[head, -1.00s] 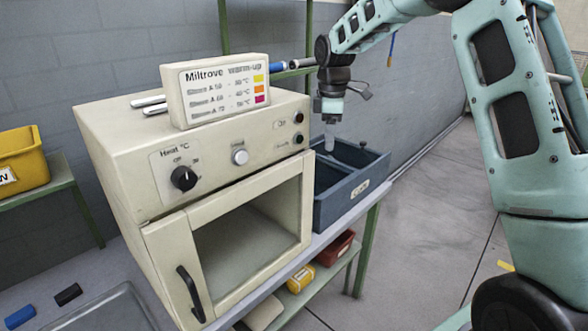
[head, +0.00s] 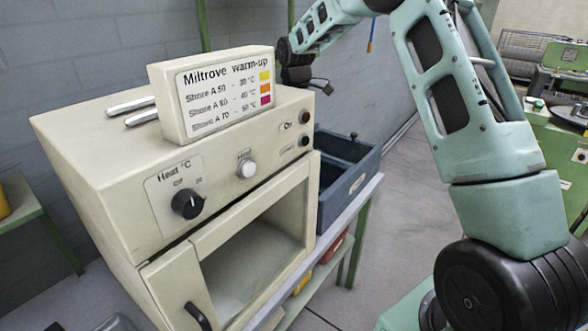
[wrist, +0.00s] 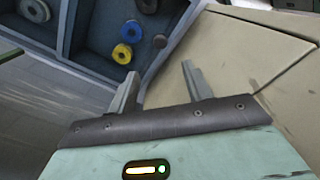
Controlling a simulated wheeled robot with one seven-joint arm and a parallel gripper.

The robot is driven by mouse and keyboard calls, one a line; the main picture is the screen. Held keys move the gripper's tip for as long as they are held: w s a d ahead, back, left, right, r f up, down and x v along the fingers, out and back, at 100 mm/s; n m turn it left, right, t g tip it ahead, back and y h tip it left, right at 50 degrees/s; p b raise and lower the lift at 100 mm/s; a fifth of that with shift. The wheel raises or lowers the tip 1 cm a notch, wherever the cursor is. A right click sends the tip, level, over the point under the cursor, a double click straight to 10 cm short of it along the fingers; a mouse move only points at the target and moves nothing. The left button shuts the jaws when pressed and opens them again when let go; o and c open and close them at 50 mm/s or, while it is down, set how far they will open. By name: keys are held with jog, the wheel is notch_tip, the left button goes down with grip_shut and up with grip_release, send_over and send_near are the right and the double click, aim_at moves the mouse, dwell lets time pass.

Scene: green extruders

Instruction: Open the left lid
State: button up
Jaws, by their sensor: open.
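I cannot make out a left lid in either view. In the wrist view my gripper (wrist: 158,80) is open, with two grey fingers apart and nothing between them. It is close to a beige surface (wrist: 250,50), likely the side or top of the oven, and near a blue-grey tray (wrist: 90,72) with round pieces in it. In the head view the wrist of my arm is behind the oven's sign, and the fingers are hidden. A green machine (head: 565,65) stands at the far right; no lid can be told apart on it.
The beige oven (head: 110,200) with a Miltrove sign (head: 222,95) fills the left. A blue-grey tray (head: 350,185) stands beside it on the green-legged bench (head: 362,225). A green cabinet (head: 560,150) is at the right. Grey floor between them is clear.

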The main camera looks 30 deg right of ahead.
notch_tip(320, 180, down, 13)
jog(key=shift+f+p, duration=0.15)
jog(key=shift+p, duration=1.1)
